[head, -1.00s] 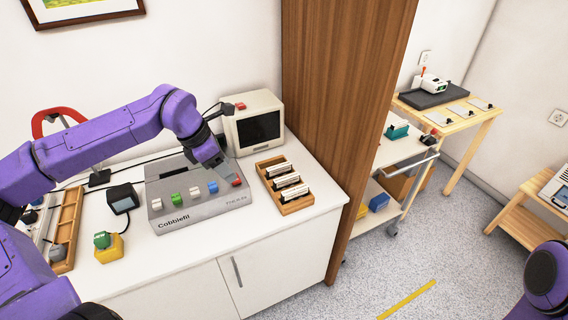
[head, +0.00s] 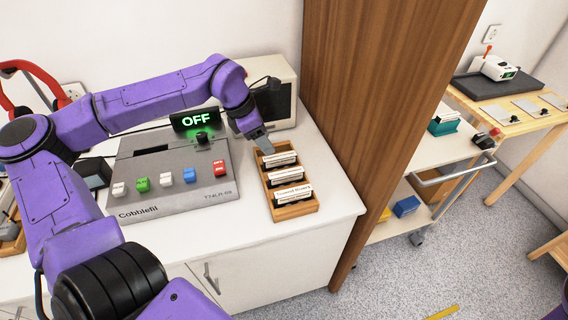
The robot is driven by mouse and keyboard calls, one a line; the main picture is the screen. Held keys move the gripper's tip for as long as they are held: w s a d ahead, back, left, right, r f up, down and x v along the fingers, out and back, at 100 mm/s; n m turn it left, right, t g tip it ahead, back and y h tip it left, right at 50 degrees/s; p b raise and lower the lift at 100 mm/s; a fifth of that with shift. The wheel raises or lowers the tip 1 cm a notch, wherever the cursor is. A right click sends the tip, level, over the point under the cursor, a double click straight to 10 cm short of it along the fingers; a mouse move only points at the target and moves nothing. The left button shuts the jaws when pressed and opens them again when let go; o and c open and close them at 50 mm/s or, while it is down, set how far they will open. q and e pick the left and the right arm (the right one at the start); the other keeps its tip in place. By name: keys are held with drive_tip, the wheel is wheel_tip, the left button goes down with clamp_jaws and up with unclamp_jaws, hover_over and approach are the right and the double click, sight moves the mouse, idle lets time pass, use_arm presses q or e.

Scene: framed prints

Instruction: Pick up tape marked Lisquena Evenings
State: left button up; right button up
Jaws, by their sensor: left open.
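A wooden rack (head: 297,211) on the white counter holds 3 tapes in a row, each standing with a white label upward. The back tape (head: 279,159), the middle tape (head: 285,175) and the front tape (head: 291,194) carry dark print too small for me to read surely. My left gripper (head: 266,148) is open and points down at the back end of the rack, close to the back tape. I cannot tell if it touches the tape. My right gripper is not in view.
A grey Cobblefil deck (head: 165,195) with coloured keys and a lit OFF sign (head: 196,120) stands left of the rack. A small monitor (head: 280,105) is behind my gripper. A tall wooden panel (head: 375,120) rises to the right. Counter in front of the rack is clear.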

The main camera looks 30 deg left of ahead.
sight(278, 156)
use_arm(q)
drive_tip(key=x, duration=0.2)
drive_tip(key=shift+f, duration=0.25)
drive_tip(key=x, duration=0.3)
drive_tip(key=w+x, duration=0.1)
drive_tip(key=x, duration=0.1)
drive_tip(key=shift+d+f, duration=0.15)
drive_tip(key=shift+d, duration=0.05)
drive_tip(key=shift+f, duration=0.2)
clamp_jaws()
